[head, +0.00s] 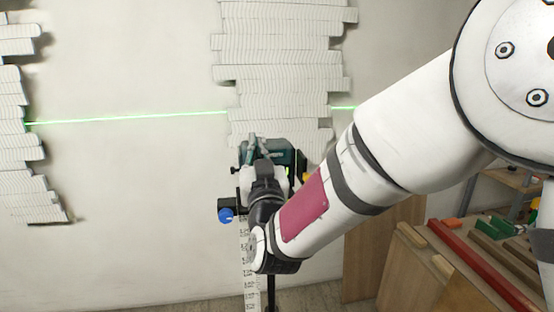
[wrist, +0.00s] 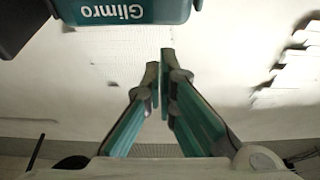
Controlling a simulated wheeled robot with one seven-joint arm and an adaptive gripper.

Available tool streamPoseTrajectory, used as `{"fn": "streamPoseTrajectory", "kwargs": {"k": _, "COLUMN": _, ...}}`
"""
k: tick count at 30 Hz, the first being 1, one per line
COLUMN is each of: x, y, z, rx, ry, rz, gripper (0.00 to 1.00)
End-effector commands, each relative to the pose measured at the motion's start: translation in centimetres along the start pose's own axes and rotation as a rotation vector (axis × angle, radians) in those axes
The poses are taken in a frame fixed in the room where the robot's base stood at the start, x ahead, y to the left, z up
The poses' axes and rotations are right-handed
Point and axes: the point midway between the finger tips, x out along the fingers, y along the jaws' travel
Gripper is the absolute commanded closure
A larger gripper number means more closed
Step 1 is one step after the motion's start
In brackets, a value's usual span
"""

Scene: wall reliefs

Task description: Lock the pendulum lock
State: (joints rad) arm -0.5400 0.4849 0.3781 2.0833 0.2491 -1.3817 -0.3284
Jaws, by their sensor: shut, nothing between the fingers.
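The laser level is a teal and dark device (head: 284,152) in front of the wall, partly hidden behind my wrist and gripper in the head view. In the wrist view, its body (wrist: 125,12) fills the top left with the upside-down name "Glimro". I cannot make out the pendulum lock in either view. My gripper (head: 257,140) overlaps the left part of the device in the head view. In the wrist view, my gripper (wrist: 160,62) is shut and empty, its fingertips below the device's lower right edge in the picture. I cannot tell whether they touch it.
A blue knob (head: 225,215) sticks out left of the mount. A marked white strip (head: 250,262) hangs below. Stacked reliefs (head: 275,50) cover the wall; a green laser line (head: 130,118) crosses it. A workbench (head: 440,275) with clutter stands at right. The left floor looks clear.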

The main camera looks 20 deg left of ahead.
Motion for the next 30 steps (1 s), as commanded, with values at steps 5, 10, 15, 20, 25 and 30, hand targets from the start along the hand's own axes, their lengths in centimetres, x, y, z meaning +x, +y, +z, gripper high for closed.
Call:
{"fn": "streamPoseTrajectory", "kwargs": {"k": 5, "x": -1.2, "y": 0.0, "z": 2.8, "rx": 0.000, "ry": -0.011, "rz": -0.001, "gripper": 1.00}}
{"fn": "streamPoseTrajectory", "kwargs": {"k": 10, "x": -1.5, "y": -0.1, "z": 3.6, "rx": 0.000, "ry": -0.008, "rz": -0.002, "gripper": 1.00}}
{"fn": "streamPoseTrajectory", "kwargs": {"k": 15, "x": -1.6, "y": 0.0, "z": 3.6, "rx": 0.001, "ry": -0.006, "rz": -0.001, "gripper": 1.00}}
{"fn": "streamPoseTrajectory", "kwargs": {"k": 20, "x": -1.6, "y": 0.0, "z": 3.6, "rx": 0.000, "ry": -0.007, "rz": -0.001, "gripper": 1.00}}
{"fn": "streamPoseTrajectory", "kwargs": {"k": 25, "x": -1.7, "y": 0.0, "z": 4.4, "rx": 0.001, "ry": -0.008, "rz": -0.002, "gripper": 1.00}}
{"fn": "streamPoseTrajectory", "kwargs": {"k": 30, "x": -2.4, "y": 0.1, "z": 6.5, "rx": 0.000, "ry": -0.010, "rz": -0.002, "gripper": 1.00}}
